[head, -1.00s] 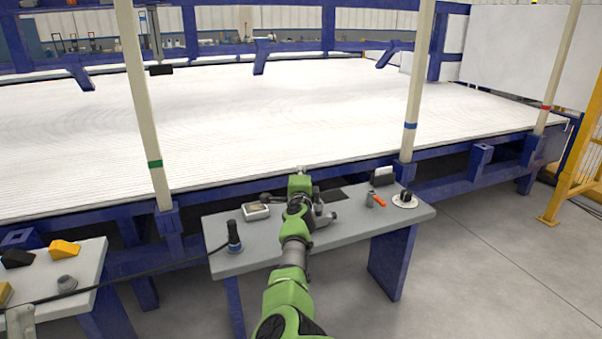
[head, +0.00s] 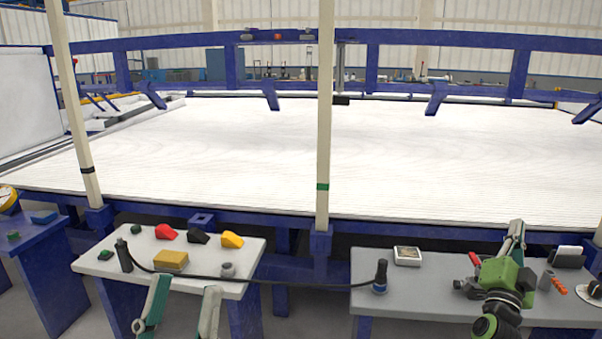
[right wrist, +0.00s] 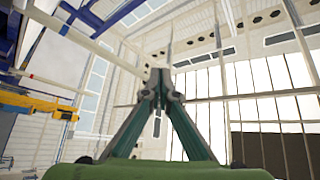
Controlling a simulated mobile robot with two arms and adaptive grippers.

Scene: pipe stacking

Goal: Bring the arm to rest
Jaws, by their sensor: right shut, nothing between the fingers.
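My right gripper (head: 517,226) stands upright over the right part of the grey table, above my green wrist. In the right wrist view its two green fingers meet at the tips (right wrist: 160,85) with nothing between them. My left gripper (head: 186,284) is at the bottom of the head view, in front of the pale table. Its two fingers are spread apart with nothing between them. Its base is cut off by the frame.
A pale table (head: 102,268) holds coloured wedges, a yellow block and a dark cylinder. A grey table (head: 440,290) carries small tools. A black cable (head: 300,284) spans the gap between them. Upright pale poles (head: 323,120) stand before the large white bed (head: 230,150).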

